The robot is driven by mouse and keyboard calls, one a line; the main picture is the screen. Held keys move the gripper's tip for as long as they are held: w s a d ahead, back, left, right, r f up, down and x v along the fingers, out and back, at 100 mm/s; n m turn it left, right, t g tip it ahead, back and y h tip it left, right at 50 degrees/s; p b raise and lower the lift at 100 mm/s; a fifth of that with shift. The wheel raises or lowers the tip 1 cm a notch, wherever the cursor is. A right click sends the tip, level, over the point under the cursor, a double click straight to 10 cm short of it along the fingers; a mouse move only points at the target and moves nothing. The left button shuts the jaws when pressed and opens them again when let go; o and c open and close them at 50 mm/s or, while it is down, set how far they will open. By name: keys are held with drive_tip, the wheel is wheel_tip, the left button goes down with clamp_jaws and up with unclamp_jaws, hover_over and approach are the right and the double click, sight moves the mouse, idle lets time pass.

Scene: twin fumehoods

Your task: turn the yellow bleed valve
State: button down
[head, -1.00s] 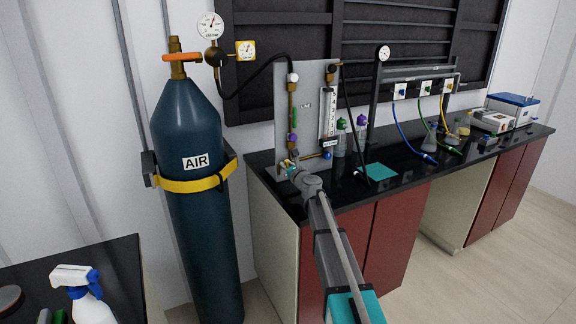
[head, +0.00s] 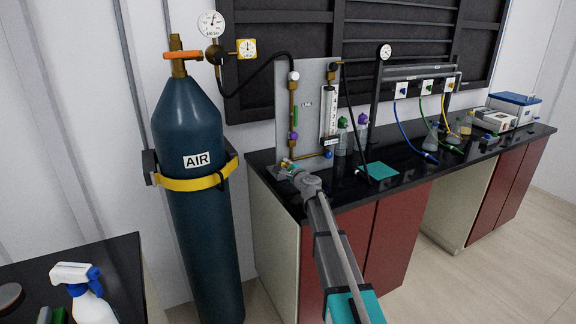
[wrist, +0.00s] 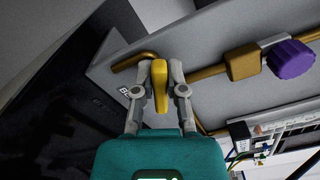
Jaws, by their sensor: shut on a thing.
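The yellow bleed valve handle (wrist: 159,85) stands between my gripper's (wrist: 160,76) two fingers in the wrist view, and the fingers are shut on it from both sides. Its long side points along the fingers. A short brass pipe (wrist: 132,62) with a bent end runs beside it along the grey panel (wrist: 200,35). In the head view my gripper (head: 287,164) is at the lower left of the upright panel (head: 316,88). The handle is too small and too covered there to make out. A label beside the left finger is partly hidden.
A purple knob (wrist: 291,59) and a brass block (wrist: 243,62) sit on the pipe right of my gripper. A flowmeter (head: 328,112) and black hose stand on the panel's right. The blue AIR cylinder (head: 190,125) is to the left. A teal pad (head: 379,170) lies on the black bench.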

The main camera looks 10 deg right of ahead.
drive_tip(key=shift+d+f+n, duration=0.1)
drive_tip(key=shift+f+n, duration=0.05)
drive_tip(key=shift+n, duration=1.75)
drive_tip(key=shift+w, duration=0.1)
drive_tip(key=c, duration=0.7)
unclamp_jaws()
drive_tip(key=shift+s, duration=0.2)
drive_tip(key=v, duration=1.1)
drive_tip(key=shift+s, duration=0.35)
